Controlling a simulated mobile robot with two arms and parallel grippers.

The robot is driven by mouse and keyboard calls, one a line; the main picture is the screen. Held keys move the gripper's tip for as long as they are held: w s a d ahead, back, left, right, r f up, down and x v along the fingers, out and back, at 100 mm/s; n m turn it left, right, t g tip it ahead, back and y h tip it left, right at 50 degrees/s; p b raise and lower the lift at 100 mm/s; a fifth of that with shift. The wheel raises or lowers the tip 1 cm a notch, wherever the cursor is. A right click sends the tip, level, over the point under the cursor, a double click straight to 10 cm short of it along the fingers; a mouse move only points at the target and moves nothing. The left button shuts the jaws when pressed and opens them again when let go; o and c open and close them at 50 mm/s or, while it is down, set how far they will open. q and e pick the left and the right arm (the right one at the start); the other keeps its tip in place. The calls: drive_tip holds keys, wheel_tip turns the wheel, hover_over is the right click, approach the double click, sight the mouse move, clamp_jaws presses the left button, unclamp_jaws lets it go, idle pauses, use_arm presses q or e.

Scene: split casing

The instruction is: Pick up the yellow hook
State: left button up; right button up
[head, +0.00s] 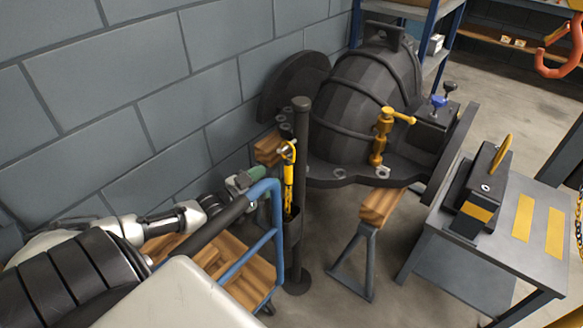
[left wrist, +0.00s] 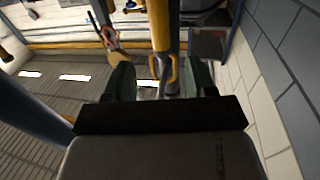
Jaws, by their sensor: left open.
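The yellow hook (head: 288,178) is a slim yellow tool with a ring-like top. It stands upright beside the dark post, its lower end in a dark holder that hides the tip. My left gripper (head: 246,182), with green fingers, is just left of it in the head view, apart from it. In the left wrist view, a curved yellow part (left wrist: 173,70), seemingly the hook, shows between the open, empty fingers of my left gripper (left wrist: 162,82). Whether it lies fully between them in depth I cannot tell. My right gripper is not in view.
The dark post (head: 299,225) stands close behind the hook. A blue-railed cart (head: 272,190) with wooden boards is below my left arm. A large dark casing (head: 345,105) is at the back. A grey table (head: 500,262) is at the right. A block wall (head: 130,90) is on the left.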

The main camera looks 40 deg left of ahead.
sight(285, 166)
use_arm(q)
drive_tip(key=shift+w+d, duration=0.2)
drive_tip(key=shift+w, duration=1.15)
drive_tip(key=shift+w+d, duration=0.1)
drive_tip(key=shift+w, duration=0.25)
drive_tip(key=w, duration=0.4)
drive_tip(key=shift+w+d+r+b, duration=0.15)
drive_tip(key=shift+w+d+b, duration=0.1)
drive_tip(key=shift+d+b, duration=0.15)
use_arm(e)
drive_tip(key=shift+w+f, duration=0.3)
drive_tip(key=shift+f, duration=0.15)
use_arm(q)
clamp_jaws()
drive_tip(key=shift+r, duration=0.2)
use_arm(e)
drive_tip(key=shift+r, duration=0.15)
